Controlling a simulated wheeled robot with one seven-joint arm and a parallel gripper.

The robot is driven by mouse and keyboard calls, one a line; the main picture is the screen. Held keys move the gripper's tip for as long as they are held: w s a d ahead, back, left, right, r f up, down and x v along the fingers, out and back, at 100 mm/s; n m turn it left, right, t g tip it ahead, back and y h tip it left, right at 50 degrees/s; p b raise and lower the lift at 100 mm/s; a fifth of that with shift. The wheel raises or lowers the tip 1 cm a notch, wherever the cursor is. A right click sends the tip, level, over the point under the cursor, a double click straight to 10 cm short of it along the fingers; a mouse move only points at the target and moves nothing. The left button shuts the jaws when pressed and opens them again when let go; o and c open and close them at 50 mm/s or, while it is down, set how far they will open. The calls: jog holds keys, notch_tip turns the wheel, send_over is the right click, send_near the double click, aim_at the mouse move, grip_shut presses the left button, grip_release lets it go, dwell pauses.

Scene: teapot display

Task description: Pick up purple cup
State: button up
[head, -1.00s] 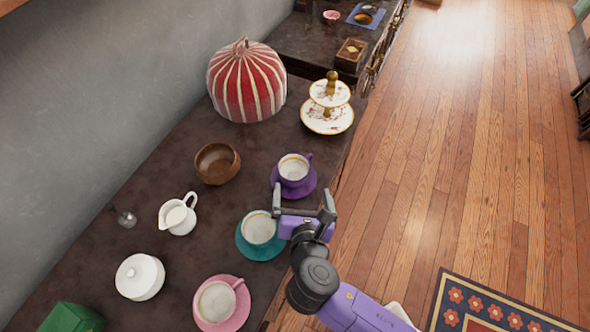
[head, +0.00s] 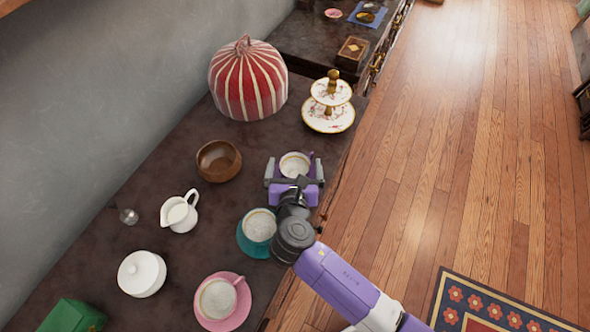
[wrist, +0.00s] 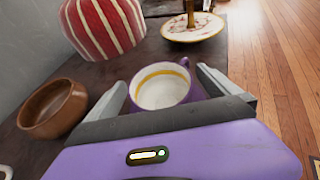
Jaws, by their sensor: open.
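The purple cup (head: 294,164) has a pale inside with a yellow band and stands near the right edge of the dark counter. In the wrist view the cup (wrist: 160,88) is upright, with its handle at the upper right. My gripper (head: 294,170) is open, with one finger on each side of the cup. In the wrist view my gripper (wrist: 160,85) has its fingers left and right of the cup, with a gap visible on the left. I cannot tell whether the right finger touches the cup. The purple saucer is mostly hidden by my gripper.
A teal cup (head: 260,226) stands close to my wrist. A wooden bowl (head: 218,161) is to the left. A tiered stand (head: 328,117) and a striped red tea cosy (head: 247,80) are behind. A pink cup (head: 217,299) and white creamer (head: 180,212) are nearer the front.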

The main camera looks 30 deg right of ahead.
jog(key=c, duration=1.5)
